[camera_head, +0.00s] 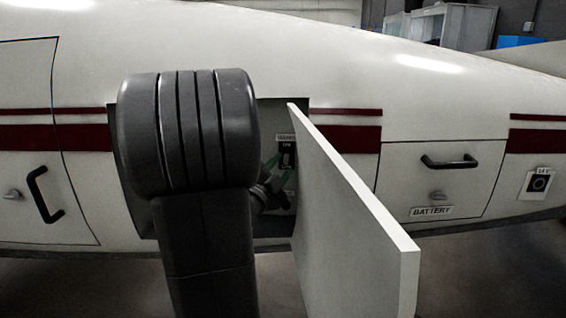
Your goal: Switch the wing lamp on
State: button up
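An open compartment (272,112) in the side of a white aircraft body holds a small dark switch plate (286,150) with a pale toggle and a label above it. The label is too small to read for sure, so I cannot confirm that this is the wing lamp switch. My gripper (274,172), with greenish fingers, is inside the compartment just in front of the plate's lower left part. I cannot tell whether it touches the toggle or how far the fingers are apart. My dark arm hides the compartment's left and middle.
The compartment's white door (350,215) stands open towards me, close on the right of my gripper. A shut panel marked BATTERY (440,185) with a black handle is further right, then a small square socket plate (538,183). A handled door (30,150) is at left.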

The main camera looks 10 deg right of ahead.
jog(key=shift+x, duration=0.85)
grip_shut()
notch_tip(320, 180, up, 2)
jog(key=n+g+y+p, duration=0.1)
jog(key=g+y+p, duration=0.1)
jog(key=p, duration=0.7)
jog(key=shift+r+n+p, duration=0.15)
jog(key=shift+n+p, duration=0.15)
jog(key=shift+p, duration=0.1)
jog(key=shift+w+p, duration=0.1)
jog(key=shift+p, duration=0.3)
jog(key=shift+g+y+p, duration=0.3)
jog(key=shift+y+p, duration=0.1)
